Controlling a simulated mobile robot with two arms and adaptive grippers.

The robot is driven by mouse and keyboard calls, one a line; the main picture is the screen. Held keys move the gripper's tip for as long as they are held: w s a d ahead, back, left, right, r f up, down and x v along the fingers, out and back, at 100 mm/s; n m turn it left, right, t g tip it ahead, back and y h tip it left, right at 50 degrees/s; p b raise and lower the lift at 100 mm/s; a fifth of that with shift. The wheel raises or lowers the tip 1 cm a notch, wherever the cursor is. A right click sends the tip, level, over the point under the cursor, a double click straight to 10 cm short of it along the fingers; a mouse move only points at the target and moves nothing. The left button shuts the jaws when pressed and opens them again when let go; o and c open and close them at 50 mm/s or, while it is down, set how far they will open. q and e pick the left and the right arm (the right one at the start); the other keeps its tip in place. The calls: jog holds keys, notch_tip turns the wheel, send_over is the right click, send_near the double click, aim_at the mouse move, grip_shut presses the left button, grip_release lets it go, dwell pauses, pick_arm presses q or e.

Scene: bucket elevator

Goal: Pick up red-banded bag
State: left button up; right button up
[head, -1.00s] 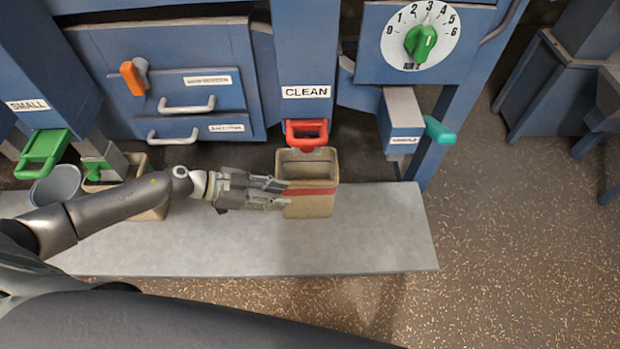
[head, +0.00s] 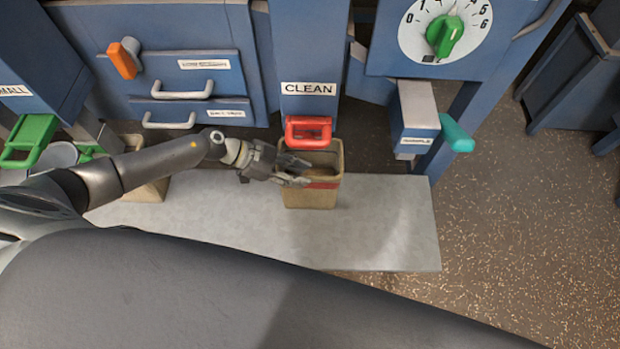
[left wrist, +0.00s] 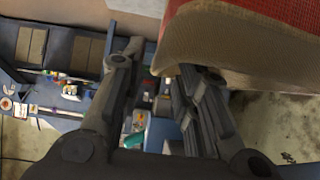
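The red-banded bag (head: 312,198) is a tan, open-topped bag with a red band. It stands upright on the grey platform, under the red handle of the spout marked CLEAN. Its tan side and red band also fill the upper right of the left wrist view (left wrist: 240,60). My left gripper (head: 297,171) is at the bag's left upper edge, its fingers apart and overlapping the rim area. In the left wrist view, the open fingers (left wrist: 165,80) show a gap, with the bag beyond the right finger. Whether they touch the bag is unclear. My right gripper is out of view.
The grey platform (head: 385,230) is clear to the right of the bag. The red handle (head: 308,132) hangs close above the bag. Another tan bag (head: 148,190) stands left, partly behind my arm. A teal-handled box (head: 416,125) juts out at right.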

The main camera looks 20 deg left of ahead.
aim_at(310, 177)
pick_arm(q)
jog(key=x, duration=0.3)
jog(key=shift+w+d+f, duration=0.1)
jog(key=shift+d+f, duration=0.15)
jog(key=shift+d, duration=0.05)
grip_shut()
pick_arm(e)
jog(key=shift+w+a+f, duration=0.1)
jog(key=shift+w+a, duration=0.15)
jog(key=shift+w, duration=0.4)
pick_arm(q)
jog(key=shift+w+r, duration=0.1)
jog(key=shift+r, duration=0.1)
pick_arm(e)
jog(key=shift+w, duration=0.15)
